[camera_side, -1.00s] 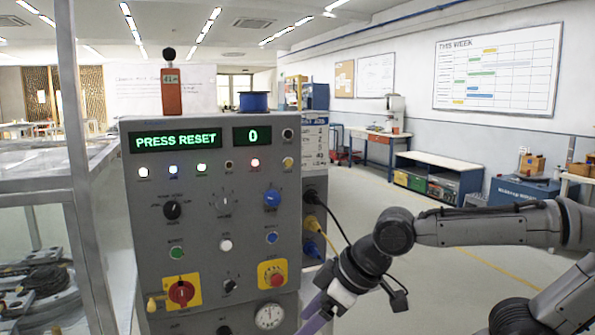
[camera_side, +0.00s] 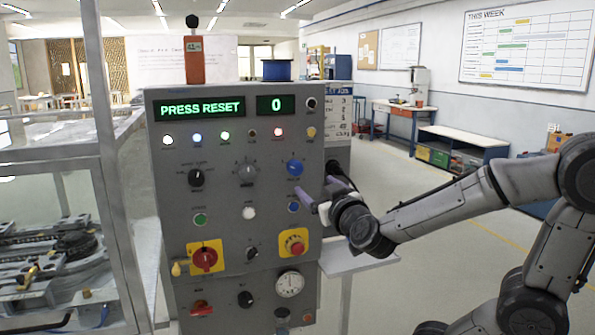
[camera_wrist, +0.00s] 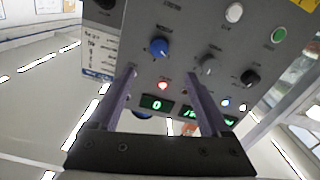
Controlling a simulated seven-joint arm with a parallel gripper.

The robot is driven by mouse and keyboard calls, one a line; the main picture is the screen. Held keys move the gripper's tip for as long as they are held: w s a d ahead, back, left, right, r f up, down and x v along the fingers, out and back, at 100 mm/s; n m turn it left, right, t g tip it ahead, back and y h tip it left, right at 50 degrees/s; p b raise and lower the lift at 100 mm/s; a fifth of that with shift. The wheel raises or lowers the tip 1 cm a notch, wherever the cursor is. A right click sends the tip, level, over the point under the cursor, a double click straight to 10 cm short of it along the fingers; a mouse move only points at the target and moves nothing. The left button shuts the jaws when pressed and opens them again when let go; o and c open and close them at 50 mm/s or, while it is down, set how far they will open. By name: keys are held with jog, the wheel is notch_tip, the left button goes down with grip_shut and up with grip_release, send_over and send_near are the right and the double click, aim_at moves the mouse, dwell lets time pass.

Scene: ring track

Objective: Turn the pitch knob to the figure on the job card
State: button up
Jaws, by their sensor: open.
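A grey control panel (camera_side: 222,225) carries three knobs in its upper half: black (camera_side: 196,177), grey (camera_side: 246,173) and blue (camera_side: 294,168). Their labels are too small to read, so I cannot tell which is pitch. My gripper (camera_side: 318,186) is open and empty at the panel's right side, just below and right of the blue knob. In the wrist view the panel is upside down; the blue knob (camera_wrist: 159,46) lies ahead between my fingertips (camera_wrist: 161,74), apart from them. A card with printed lines (camera_side: 338,115) hangs on the panel's right side, partly hidden and unreadable.
The displays read PRESS RESET (camera_side: 202,109) and 0 (camera_side: 276,105). A red emergency button (camera_side: 294,243) and a red rotary switch (camera_side: 204,258) sit lower on the panel. A small shelf (camera_side: 360,262) juts out right of the panel, below my gripper. A glazed enclosure (camera_side: 55,225) stands left.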

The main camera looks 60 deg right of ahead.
aim_at(297, 169)
jog(key=x, duration=1.4)
jog(key=shift+f, duration=0.1)
grip_shut()
jog(key=shift+s, duration=0.1)
jog(key=shift+m, duration=0.3)
jog(key=m, duration=0.5)
jog(key=shift+m, duration=0.3)
jog(key=m, duration=0.5)
jog(key=shift+m, duration=0.4)
